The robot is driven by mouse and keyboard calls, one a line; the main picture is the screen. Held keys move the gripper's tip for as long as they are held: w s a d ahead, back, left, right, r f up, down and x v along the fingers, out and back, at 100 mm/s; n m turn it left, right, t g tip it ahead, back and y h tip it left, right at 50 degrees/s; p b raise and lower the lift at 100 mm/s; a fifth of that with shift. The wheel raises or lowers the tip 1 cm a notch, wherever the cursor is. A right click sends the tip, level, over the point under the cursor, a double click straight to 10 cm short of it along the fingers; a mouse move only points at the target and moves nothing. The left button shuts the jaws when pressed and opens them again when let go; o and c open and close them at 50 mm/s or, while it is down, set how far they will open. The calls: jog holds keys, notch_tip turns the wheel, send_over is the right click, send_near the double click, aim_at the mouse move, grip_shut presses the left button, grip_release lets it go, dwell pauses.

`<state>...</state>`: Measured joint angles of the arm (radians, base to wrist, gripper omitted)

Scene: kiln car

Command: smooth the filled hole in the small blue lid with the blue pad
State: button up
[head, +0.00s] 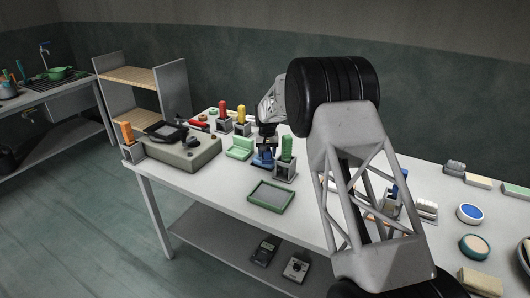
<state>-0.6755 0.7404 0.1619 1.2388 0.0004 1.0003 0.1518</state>
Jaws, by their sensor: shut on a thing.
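My gripper (266,142) is at the middle of the table, pointing down, low over a small blue thing (262,160). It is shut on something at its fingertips. That thing is small and partly hidden, and I cannot tell whether it is the blue pad. I cannot tell whether the blue thing below is the small blue lid, and no filled hole can be made out. A round blue-topped piece with a white rim (470,212) lies at the right of the table. A blue handle (403,178) shows partly behind my arm.
A green-handled tool in a grey holder (286,160) stands close right of my gripper. A green hinged piece (240,148) is close left. A green-rimmed tray (270,196) lies in front. A grey-green box (182,153) is farther left. Bare table lies around the tray.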

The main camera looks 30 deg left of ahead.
jog(key=shift+d, duration=1.3)
jog(key=shift+a, duration=0.15)
jog(key=shift+a, duration=1.7)
jog(key=shift+a, duration=0.1)
jog(key=shift+a+r, duration=0.1)
jog(key=shift+a, duration=1.75)
jog(key=shift+r, duration=0.1)
notch_tip(320, 180, up, 7)
